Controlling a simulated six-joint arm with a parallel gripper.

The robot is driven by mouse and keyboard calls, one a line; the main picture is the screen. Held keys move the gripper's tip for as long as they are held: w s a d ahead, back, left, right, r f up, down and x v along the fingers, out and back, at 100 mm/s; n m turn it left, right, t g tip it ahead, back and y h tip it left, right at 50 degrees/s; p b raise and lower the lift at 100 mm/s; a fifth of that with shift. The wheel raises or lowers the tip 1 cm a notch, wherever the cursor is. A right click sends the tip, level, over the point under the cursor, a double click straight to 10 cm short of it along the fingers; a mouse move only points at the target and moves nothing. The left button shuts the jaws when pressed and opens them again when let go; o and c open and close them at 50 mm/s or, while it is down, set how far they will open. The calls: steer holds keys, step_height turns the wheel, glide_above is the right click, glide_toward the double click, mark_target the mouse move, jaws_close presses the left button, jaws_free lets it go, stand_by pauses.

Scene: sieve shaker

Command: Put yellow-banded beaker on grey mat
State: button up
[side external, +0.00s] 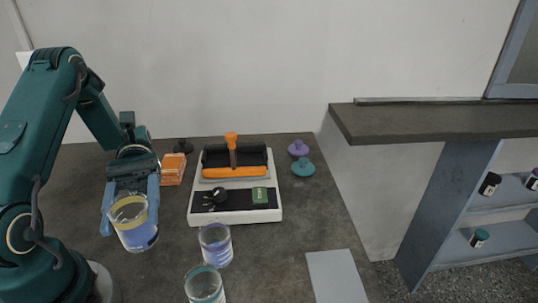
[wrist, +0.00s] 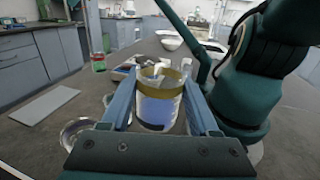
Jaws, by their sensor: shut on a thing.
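The yellow-banded beaker (side external: 135,225) is clear, with a yellow band near its rim and a bluish lower part. My gripper (side external: 131,207) is shut on it at the left of the bench, and the beaker is slightly tilted in the side view. In the wrist view the beaker (wrist: 158,100) stands between the two blue fingers of my gripper (wrist: 158,92). The grey mat (side external: 336,277) lies flat and bare at the front right of the bench. It also shows at the left in the wrist view (wrist: 54,105). My gripper is well to the left of the mat.
A blue-banded beaker (side external: 215,245) and a teal-banded beaker (side external: 205,285) stand between my gripper and the mat. The white sieve shaker (side external: 235,216) with an orange bar is behind them. Purple (side external: 298,148) and teal (side external: 303,168) knobbed pieces lie at back right.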

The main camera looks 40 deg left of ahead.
steer(key=s+a+f+m+g+y, duration=0.2)
steer(key=a+m+g+y, duration=0.3)
steer(key=y, duration=0.3)
steer(key=s+a+f+m+g+y, duration=0.2)
steer(key=a+m+g+y, duration=0.25)
steer(key=m+y, duration=0.3)
steer(key=w+a+r+m+t+y, duration=0.6)
steer(key=w+a+m+t+y, duration=0.4)
steer(key=m+t+y, duration=0.55)
steer(key=w+a+r+m+t, duration=0.1)
steer(key=w+r+m+t, duration=0.7)
steer(key=t, duration=0.3)
steer(key=w+d+r+m+t+h, duration=0.7)
steer(key=w+d+r+t+h, duration=0.15)
steer(key=w+d, duration=0.2)
step_height(320, 180, down, 13)
steer(key=shift+w+a, duration=0.25)
steer(key=shift+a, duration=0.2)
steer(key=shift+m, duration=0.3)
